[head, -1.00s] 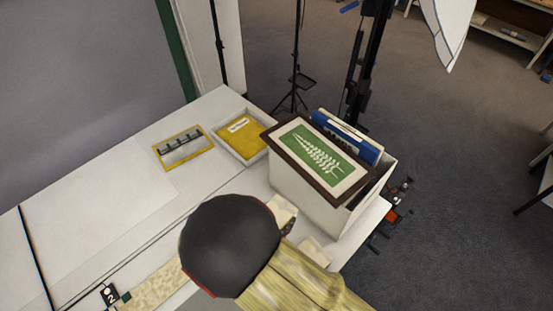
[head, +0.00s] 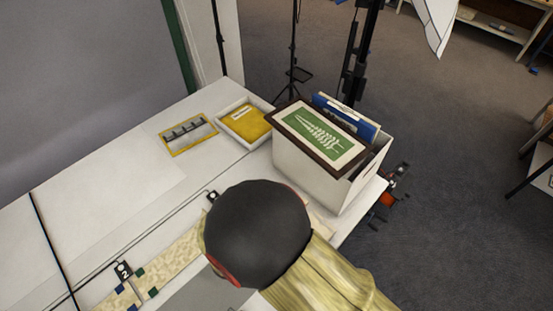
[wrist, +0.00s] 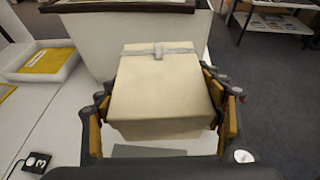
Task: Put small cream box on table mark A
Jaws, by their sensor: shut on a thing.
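The small cream box (wrist: 163,85) is between the two fingers of my gripper (wrist: 165,106) in the wrist view. A pale band with a small tab crosses its far top edge. My gripper is shut on the box's left and right sides. In the head view my dark round wrist joint and yellowish arm hide the gripper and most of what it holds. I cannot make out a mark labelled A in either view.
A large pale bin (head: 318,178) with a framed green picture (head: 318,137) on top stands just beyond the held box. A tray with a yellow folder (head: 245,124) and a yellow-edged frame (head: 188,135) lie left of it.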

